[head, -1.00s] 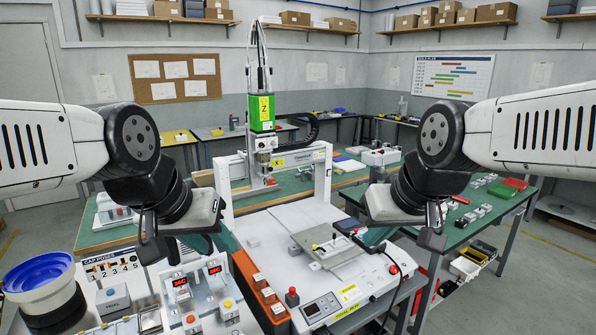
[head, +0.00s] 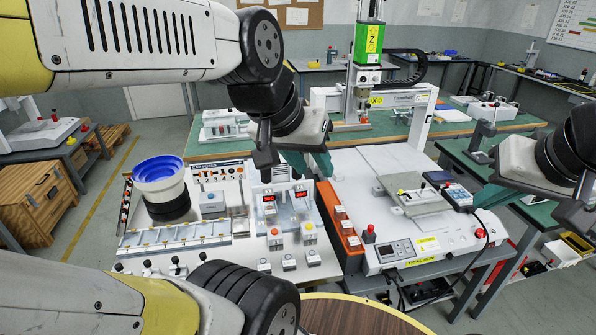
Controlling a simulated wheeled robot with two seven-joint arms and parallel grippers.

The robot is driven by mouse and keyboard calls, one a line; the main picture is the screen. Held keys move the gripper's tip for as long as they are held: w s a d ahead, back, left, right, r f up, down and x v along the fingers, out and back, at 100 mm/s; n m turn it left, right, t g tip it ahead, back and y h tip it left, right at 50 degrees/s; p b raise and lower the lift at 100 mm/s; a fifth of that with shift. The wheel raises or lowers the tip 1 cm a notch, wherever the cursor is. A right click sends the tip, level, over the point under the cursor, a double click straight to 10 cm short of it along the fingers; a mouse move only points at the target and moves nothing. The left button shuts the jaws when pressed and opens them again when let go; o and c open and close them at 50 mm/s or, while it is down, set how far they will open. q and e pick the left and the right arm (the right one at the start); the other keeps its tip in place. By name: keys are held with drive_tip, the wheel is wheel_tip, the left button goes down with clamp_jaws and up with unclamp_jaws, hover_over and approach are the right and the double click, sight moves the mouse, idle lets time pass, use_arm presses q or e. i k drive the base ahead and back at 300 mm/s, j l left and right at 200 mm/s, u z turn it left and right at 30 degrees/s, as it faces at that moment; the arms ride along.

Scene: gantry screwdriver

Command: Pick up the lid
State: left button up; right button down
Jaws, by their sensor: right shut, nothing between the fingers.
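I cannot clearly single out a lid. A flat grey plate (head: 414,194) with small parts on it lies on the white bed (head: 352,175) of the gantry screwdriver, and I cannot tell whether it is the lid. My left gripper (head: 318,165) hangs in front of the gantry's left side, above the bench with the blue bowl, apart from the plate; its fingertips are too unclear to tell open from shut. My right gripper (head: 492,196) is to the right of the plate, near the bed's right edge, shut and empty. Its arm hides part of the right bench.
The gantry's green Z unit (head: 369,42) and white frame stand behind the bed. A blue bowl feeder (head: 159,170) and a control panel with buttons are at the left. A dark handheld device (head: 457,195) lies beside the plate.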

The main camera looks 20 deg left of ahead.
sight(263, 266)
drive_tip(key=k+j+u, duration=0.1)
drive_tip(key=u, duration=0.95)
drive_tip(key=i+j, duration=0.05)
drive_tip(key=j, duration=0.05)
